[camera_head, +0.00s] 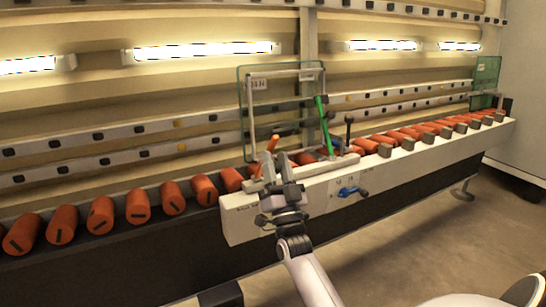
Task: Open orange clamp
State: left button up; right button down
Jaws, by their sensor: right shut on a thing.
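The orange clamp (272,143) shows as a short orange lever tip at the left end of the white fixture. It leans slightly to the right. My right gripper (278,166) reaches up from below and is shut on the clamp, with its fingers at the lever just below the visible tip. The lower part of the clamp is hidden behind the fingers. My left gripper is not in view.
A green lever (324,125) stands behind the right gripper, beside a clear panel (247,110) in a metal frame. Several orange cylinders (138,207) line the conveyor. Floor (440,235) is free at the right.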

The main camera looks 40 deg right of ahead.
jog(key=shift+s+a+f, duration=0.15)
jog(key=shift+s+f, duration=0.25)
jog(key=shift+f, duration=0.05)
jog(key=c, duration=1.1)
grip_release()
jog(key=shift+o, duration=1.4)
jog(key=shift+s, duration=0.2)
